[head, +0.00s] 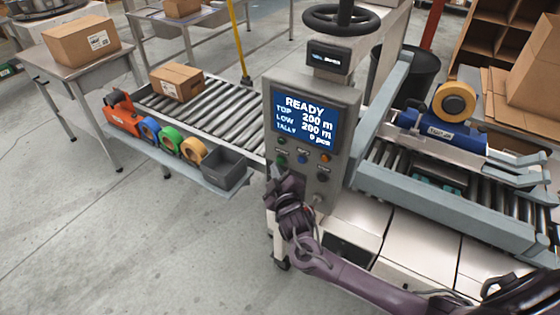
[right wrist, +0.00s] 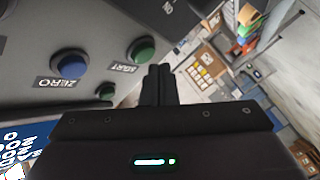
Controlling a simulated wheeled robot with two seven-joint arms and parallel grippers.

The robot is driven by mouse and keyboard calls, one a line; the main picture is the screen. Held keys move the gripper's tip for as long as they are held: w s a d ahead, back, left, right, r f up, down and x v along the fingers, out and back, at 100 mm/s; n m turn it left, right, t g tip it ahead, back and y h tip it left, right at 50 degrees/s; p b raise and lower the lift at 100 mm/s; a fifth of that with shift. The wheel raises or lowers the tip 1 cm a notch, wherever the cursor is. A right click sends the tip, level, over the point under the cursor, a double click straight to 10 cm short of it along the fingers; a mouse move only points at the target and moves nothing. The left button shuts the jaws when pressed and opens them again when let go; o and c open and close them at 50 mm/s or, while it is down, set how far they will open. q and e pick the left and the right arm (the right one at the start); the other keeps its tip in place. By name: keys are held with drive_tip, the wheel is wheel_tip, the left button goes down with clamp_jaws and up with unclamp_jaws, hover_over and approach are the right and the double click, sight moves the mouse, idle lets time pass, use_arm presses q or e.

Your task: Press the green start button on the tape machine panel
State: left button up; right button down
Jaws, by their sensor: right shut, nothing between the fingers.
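The tape machine panel (head: 345,140) is a grey box with a lit blue screen reading READY. In the right wrist view the green start button (right wrist: 141,50) stands out from the panel beside a label reading START. In the head view, the panel's lower left, where a green button (head: 282,160) shows, is close to my right gripper (head: 277,172). The right gripper's dark fingers (right wrist: 158,72) are shut and empty. Their tips appear just beside the start button; I cannot tell whether they touch. My left gripper is not in view.
A blue button (right wrist: 70,64) labelled ZERO and another green round part (right wrist: 105,92) are close by on the panel. A roller conveyor (head: 215,110) with a carton (head: 176,82) is at left. A grey bin (head: 224,168) and tape rolls sit on the side shelf.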

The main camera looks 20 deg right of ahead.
drive_tip(key=shift+w+d, duration=0.15)
drive_tip(key=shift+d, duration=0.05)
drive_tip(key=shift+w+d, duration=0.3)
drive_tip(key=shift+d, duration=0.1)
idle(0.9)
drive_tip(key=shift+s+a, duration=0.1)
drive_tip(key=shift+s+a+p, duration=0.3)
drive_tip(key=shift+s+a, duration=0.15)
drive_tip(key=shift+a, duration=0.15)
drive_tip(key=s+a, duration=0.1)
drive_tip(key=a, duration=0.1)
drive_tip(key=s+a+p, duration=0.1)
drive_tip(key=s+a, duration=0.1)
idle(0.5)
idle(0.6)
